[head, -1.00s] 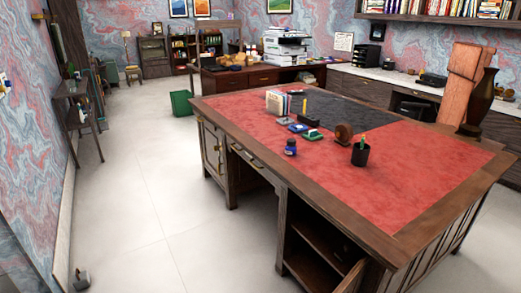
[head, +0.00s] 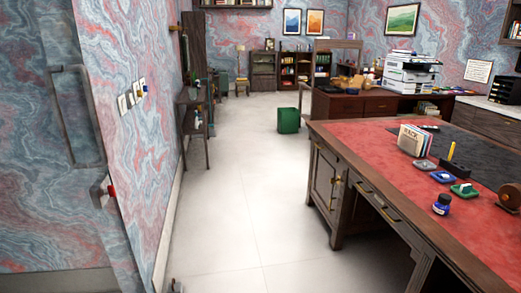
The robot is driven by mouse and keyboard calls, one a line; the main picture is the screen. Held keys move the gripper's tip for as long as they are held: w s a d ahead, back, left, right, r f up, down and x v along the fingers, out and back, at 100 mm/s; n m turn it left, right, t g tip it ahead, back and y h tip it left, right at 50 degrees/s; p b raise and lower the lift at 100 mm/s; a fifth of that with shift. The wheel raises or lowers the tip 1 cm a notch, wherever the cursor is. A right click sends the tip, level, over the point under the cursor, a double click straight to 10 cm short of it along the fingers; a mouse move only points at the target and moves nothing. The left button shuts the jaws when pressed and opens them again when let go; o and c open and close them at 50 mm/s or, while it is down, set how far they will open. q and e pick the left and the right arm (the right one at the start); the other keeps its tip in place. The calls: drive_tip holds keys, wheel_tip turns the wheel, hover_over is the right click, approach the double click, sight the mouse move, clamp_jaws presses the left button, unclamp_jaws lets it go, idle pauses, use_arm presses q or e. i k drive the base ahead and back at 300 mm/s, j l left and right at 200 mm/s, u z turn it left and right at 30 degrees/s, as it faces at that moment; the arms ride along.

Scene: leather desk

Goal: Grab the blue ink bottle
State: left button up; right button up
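The blue ink bottle (head: 442,205) stands upright on the red leather top of the large wooden desk (head: 345,150), close to the desk's near left edge. It has a dark cap and a blue body with a pale label. It is fully visible and nothing covers it. Neither of my grippers shows in the head view.
Behind the bottle are a green-and-white item (head: 464,190), a blue pad (head: 442,177), a grey dish (head: 424,164) and a card holder (head: 414,140). A brown round object (head: 511,196) is at right. Pale floor (head: 230,220) is open left of the desk; a green bin (head: 288,120) stands beyond.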

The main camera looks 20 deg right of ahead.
sight(438, 207)
drive_tip(key=i+l+z, duration=0.1)
drive_tip(key=i+z, duration=0.55)
drive_tip(key=z, duration=0.15)
drive_tip(key=i+j+z, duration=0.1)
drive_tip(key=i+z, duration=0.3)
drive_tip(key=i+j+z, duration=0.15)
drive_tip(key=z, duration=0.25)
drive_tip(key=i+j, duration=0.05)
drive_tip(key=i, duration=0.05)
